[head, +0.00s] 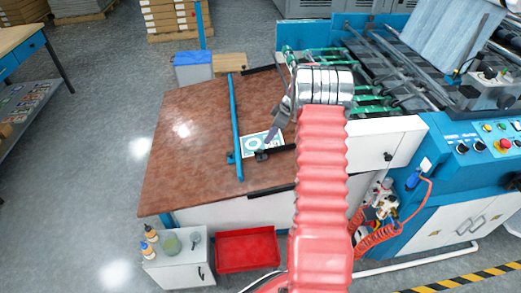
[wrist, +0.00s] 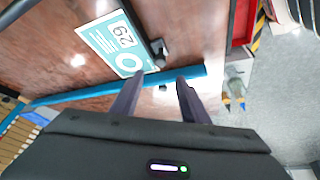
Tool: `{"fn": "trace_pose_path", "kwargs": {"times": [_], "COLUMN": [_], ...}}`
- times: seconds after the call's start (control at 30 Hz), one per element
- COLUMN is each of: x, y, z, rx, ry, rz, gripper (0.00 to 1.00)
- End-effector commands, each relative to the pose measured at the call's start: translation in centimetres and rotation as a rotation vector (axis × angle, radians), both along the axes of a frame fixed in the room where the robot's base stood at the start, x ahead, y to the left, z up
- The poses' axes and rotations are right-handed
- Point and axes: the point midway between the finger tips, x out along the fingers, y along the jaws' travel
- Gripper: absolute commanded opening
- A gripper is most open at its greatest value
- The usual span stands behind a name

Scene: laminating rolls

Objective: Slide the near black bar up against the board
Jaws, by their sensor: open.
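The board (head: 261,142) is a white and teal printed sheet lying flat on the brown tabletop; the wrist view shows it too (wrist: 112,42). A black bar with a blocky end (head: 264,156) lies close along its near edge; the wrist view shows that block (wrist: 160,51) just right of the board. I cannot tell whether they touch. A second black bar (head: 270,190) lies nearer the table's front edge, well apart from the board. My gripper (head: 270,140) hangs over the board area, open and empty; its fingertips (wrist: 157,88) show over the blue rail.
A blue rail (head: 235,125) crosses the brown table (head: 190,150) left of the board. Another black bar (head: 260,69) is at the far side. A red tray (head: 247,250) and a white cabinet (head: 178,267) stand below the front edge. The left tabletop is clear.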

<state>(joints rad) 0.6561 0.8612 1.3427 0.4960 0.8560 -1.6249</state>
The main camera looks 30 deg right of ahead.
Motion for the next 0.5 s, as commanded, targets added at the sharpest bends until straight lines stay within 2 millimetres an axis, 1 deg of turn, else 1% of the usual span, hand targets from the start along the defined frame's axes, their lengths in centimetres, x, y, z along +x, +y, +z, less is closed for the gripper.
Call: {"fn": "trace_pose_path", "kwargs": {"times": [0.1,0.5], "x": [0.6,2.6], "y": [0.4,1.7], "z": [-1.8,-7.4], "rx": [0.001,0.000], "ry": [0.002,0.000], "rz": [0.002,0.001], "gripper": [0.41,0.41]}}
